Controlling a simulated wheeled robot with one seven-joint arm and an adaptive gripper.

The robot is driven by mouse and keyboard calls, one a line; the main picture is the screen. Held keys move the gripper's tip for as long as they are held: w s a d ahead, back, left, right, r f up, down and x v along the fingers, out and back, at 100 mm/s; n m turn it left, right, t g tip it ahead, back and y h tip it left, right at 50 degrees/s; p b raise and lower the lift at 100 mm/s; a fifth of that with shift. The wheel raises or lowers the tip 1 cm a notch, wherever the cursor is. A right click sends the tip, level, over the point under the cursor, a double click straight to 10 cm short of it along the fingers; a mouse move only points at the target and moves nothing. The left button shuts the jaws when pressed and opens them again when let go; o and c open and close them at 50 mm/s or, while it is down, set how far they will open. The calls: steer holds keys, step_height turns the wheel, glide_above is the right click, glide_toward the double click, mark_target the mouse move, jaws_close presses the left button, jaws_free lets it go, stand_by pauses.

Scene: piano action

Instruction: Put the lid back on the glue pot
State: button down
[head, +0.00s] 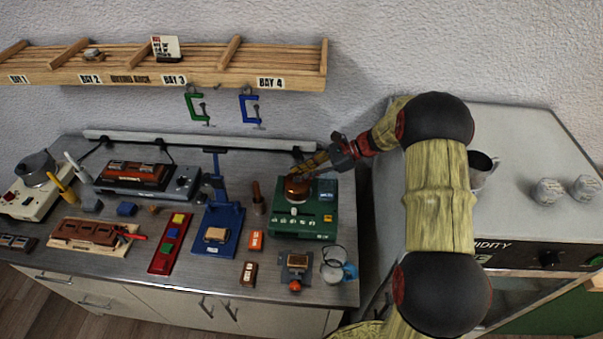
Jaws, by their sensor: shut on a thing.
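A glass jar with a blue part (338,265) is at the bench's front right. A shelf (170,68) with hanging clamps is above. A grey cabinet (520,150) stands right.

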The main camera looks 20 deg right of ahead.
steer(key=c, duration=1.7)
jaws_free()
steer(key=o, duration=0.4)
steer(key=shift+o, duration=1)
steer(key=shift+r, duration=0.15)
step_height(320, 180, up, 7)
steer(key=p, duration=0.5)
steer(key=c, duration=0.4)
